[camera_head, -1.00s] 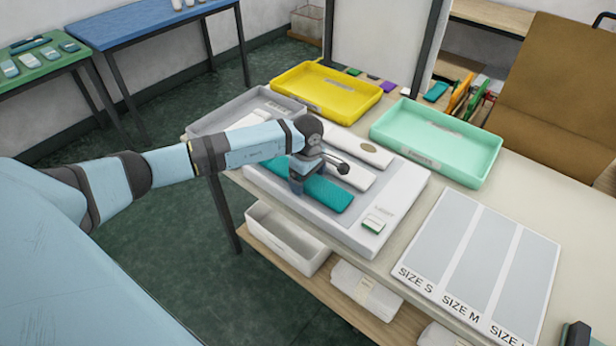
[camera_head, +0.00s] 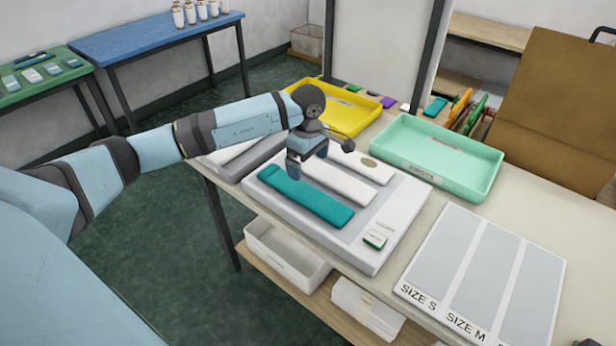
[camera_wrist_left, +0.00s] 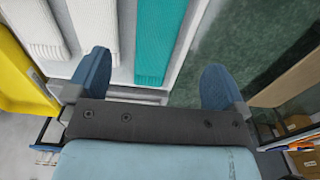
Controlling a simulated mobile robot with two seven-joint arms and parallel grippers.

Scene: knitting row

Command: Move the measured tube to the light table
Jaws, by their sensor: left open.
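A flat teal knitted tube (camera_head: 305,198) lies on a raised pale grey-white board (camera_head: 360,255) on the table, beside two white knitted pieces (camera_head: 338,183). I cannot tell from the pictures whether this board is the light table. My left gripper (camera_head: 306,160) is open and empty, above the far end of the teal tube and apart from it. In the left wrist view the fingers (camera_wrist_left: 157,80) are wide apart, and the teal tube (camera_wrist_left: 158,40) shows beyond and between them. My right gripper is not in view.
A mint tray (camera_head: 432,160) and a yellow tray (camera_head: 335,108) stand behind the board. A sheet marked SIZE S and SIZE M (camera_head: 475,275) lies to its right. A white bin (camera_head: 285,255) is on the shelf below. Bare tabletop shows at the right.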

